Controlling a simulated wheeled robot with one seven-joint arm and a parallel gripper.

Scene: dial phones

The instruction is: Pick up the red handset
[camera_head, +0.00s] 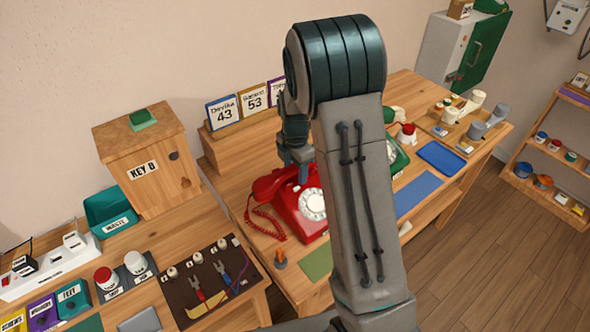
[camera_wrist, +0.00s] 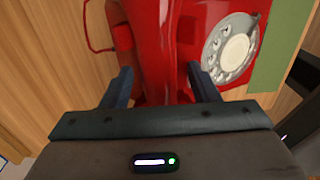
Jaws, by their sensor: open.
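The red phone (camera_head: 307,215) stands on the wooden table, with a white dial on its front. Its red handset (camera_head: 268,185) lies across the top of the phone, and my arm hides part of it. In the wrist view the handset (camera_wrist: 160,45) runs between the two fingers of my gripper (camera_wrist: 163,85). The fingers are apart, one on each side of the red shape; I cannot tell whether they touch it. In the head view my gripper (camera_head: 296,170) is just above the phone, partly behind my arm.
A green phone (camera_head: 398,158) stands to the right, partly behind my arm. A red coiled cord (camera_head: 262,222) hangs at the phone's left. A blue mat (camera_head: 418,192) lies bare.

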